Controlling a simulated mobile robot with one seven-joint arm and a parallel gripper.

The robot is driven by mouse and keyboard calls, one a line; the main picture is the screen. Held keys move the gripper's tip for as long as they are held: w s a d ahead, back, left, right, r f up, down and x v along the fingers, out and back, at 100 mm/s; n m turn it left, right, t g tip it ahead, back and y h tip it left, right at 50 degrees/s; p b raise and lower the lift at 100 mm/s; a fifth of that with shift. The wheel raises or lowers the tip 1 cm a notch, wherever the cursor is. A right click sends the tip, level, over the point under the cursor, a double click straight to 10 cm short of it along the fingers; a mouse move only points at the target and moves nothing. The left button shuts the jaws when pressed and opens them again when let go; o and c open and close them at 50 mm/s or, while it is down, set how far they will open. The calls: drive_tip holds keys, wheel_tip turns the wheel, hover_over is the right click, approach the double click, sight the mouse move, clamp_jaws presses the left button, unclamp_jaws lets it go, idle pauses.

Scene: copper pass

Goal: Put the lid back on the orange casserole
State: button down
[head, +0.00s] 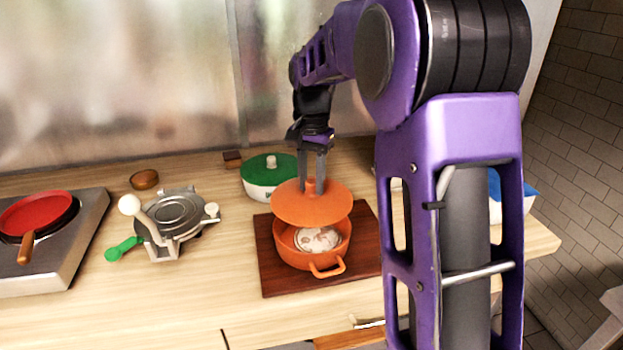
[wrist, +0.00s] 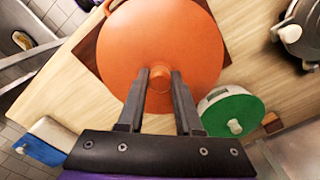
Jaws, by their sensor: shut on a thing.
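The orange casserole (head: 311,253) stands on a dark wooden board (head: 272,277) on the counter. It is open toward me and something pale and round shows inside. Its orange lid (head: 312,207) is held by my gripper (head: 313,182), shut on the lid's knob. The lid hangs above the pot, roughly level and set toward its far side, with a gap at the near rim. In the wrist view the lid (wrist: 160,45) fills the upper middle, its knob between the fingertips of my gripper (wrist: 160,76). There the lid hides the pot's inside.
A white pot with a green lid (head: 268,168) stands close behind the casserole. To the left are a metal press with a green handle (head: 173,215) and a red pan (head: 38,213) on a stove. A small wooden bowl (head: 144,179) lies behind. Bare counter (head: 225,270) lies left of the board.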

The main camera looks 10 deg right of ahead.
sight(312, 203)
drive_tip(key=shift+d+f, duration=0.1)
drive_tip(key=shift+f, duration=0.85)
wheel_tip(312, 203, down, 4)
drive_tip(key=b, duration=0.3)
drive_tip(key=shift+f, duration=0.2)
drive_tip(key=shift+f+p, duration=0.15)
drive_tip(key=shift+p, duration=0.3)
idle(1.8)
unclamp_jaws()
idle(0.5)
